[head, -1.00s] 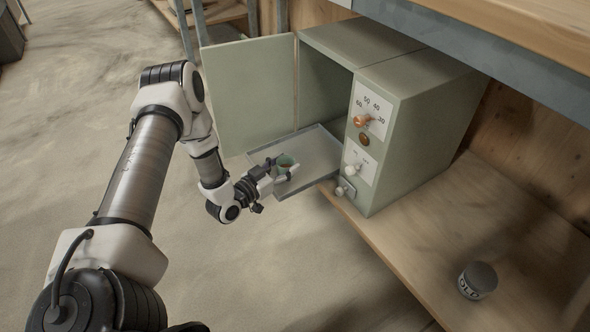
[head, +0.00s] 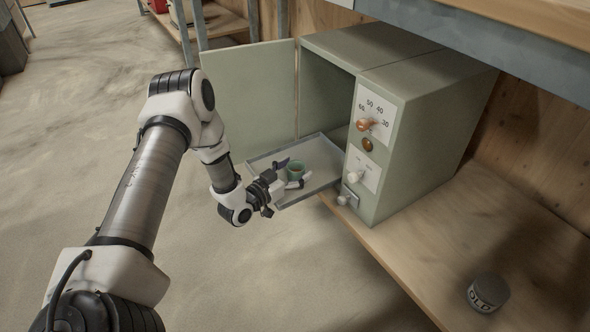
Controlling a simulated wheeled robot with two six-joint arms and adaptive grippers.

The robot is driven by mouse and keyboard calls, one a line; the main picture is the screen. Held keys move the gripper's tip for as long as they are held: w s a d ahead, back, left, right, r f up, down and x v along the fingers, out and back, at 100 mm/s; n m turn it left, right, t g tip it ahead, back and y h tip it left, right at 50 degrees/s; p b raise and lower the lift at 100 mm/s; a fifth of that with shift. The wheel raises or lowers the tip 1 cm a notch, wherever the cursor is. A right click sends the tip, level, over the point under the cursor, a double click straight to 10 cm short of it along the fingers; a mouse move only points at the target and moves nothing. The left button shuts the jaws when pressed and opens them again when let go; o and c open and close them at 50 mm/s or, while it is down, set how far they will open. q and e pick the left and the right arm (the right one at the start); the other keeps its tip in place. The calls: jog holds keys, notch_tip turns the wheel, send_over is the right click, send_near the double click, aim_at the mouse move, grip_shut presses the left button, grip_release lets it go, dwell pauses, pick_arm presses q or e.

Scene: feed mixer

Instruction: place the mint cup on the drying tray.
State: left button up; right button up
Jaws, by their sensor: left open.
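The mint cup (head: 295,171) stands upright on the drying tray (head: 327,148), near the tray's front left part. It is a small green cup with a brownish inside. The grey metal tray sticks out from the open cabinet. My left gripper (head: 288,175) is open, with its fingers at the cup's near side; one finger shows on each side of it. I cannot tell whether a finger touches the cup. My right gripper is not in view.
The green drying cabinet (head: 433,120) stands on a wooden bench (head: 440,240), its door (head: 250,95) swung open to the left. Knobs (head: 366,125) stick out of its front. A labelled grey jar (head: 487,293) stands at the bench's right. A shelf beam hangs above.

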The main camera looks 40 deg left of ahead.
pick_arm(q)
jog(key=shift+r, duration=0.1)
jog(key=shift+s+r+p, duration=0.15)
jog(key=shift+s+p, duration=0.1)
jog(key=shift+p, duration=0.1)
jog(key=s+a+p, duration=0.1)
jog(key=s+p, duration=0.4)
jog(key=s, duration=0.6)
jog(key=shift+s+a+p, duration=0.25)
jog(key=shift+a+p, duration=0.1)
jog(key=shift+a, duration=0.05)
jog(key=shift+r, duration=0.15)
